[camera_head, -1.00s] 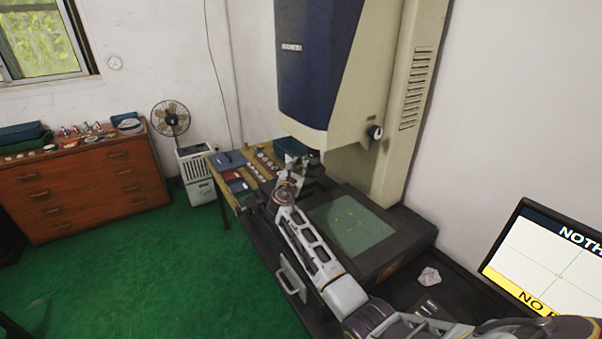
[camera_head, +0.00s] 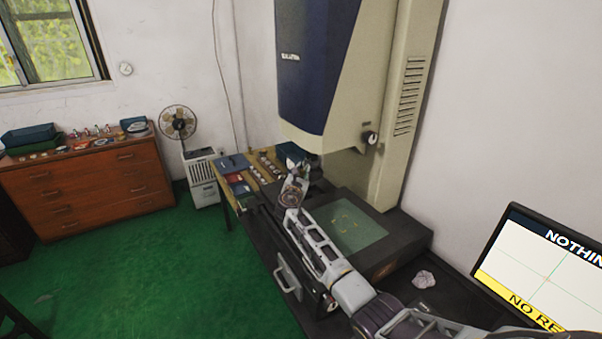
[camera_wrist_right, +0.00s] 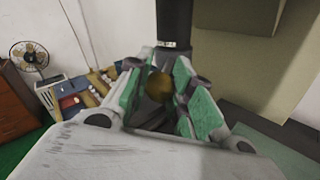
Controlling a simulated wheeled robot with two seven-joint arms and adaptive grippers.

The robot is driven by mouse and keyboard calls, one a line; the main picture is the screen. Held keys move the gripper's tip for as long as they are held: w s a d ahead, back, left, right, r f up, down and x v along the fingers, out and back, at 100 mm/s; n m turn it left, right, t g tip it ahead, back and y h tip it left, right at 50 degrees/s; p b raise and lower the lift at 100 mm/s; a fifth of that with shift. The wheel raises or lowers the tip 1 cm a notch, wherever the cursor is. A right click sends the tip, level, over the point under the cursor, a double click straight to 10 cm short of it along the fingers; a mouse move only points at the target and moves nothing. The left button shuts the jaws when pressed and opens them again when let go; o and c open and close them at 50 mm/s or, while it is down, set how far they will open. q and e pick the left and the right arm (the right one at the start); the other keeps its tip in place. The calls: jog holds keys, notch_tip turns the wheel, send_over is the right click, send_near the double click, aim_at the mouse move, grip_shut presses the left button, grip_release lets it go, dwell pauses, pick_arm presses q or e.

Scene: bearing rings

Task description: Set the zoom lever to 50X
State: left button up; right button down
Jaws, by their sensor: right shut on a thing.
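The measuring machine (camera_head: 318,75) has a dark blue and cream head above a stage with a greenish glass plate (camera_head: 352,222). My right gripper (camera_head: 293,160) is at the machine's lens, just below the head. In the right wrist view the black lens barrel (camera_wrist_right: 174,22) stands just beyond the fingertips. The right gripper's green-padded fingers (camera_wrist_right: 163,78) are closed around a small brownish round knob (camera_wrist_right: 159,86), which seems to be the zoom lever's end. The lever's shaft and any 50X mark are hidden or too small to read. My left gripper is not in view.
A monitor (camera_head: 545,270) at right shows cut-off text, "NOTHIN" and "NO RE". Crumpled paper (camera_head: 424,279) lies on the dark bench. A side table (camera_head: 235,178) with trays and rings stands behind my right gripper. A fan (camera_head: 178,122) and wooden drawers (camera_head: 85,190) are at left.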

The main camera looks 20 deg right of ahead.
jog(key=shift+d+f, duration=0.15)
jog(key=c, duration=1.2)
grip_release()
jog(key=shift+d, duration=0.1)
jog(key=shift+a, duration=0.2)
jog(key=v, duration=1.1)
jog(key=shift+s+a, duration=0.25)
jog(key=shift+s, duration=0.05)
jog(key=shift+f, duration=0.1)
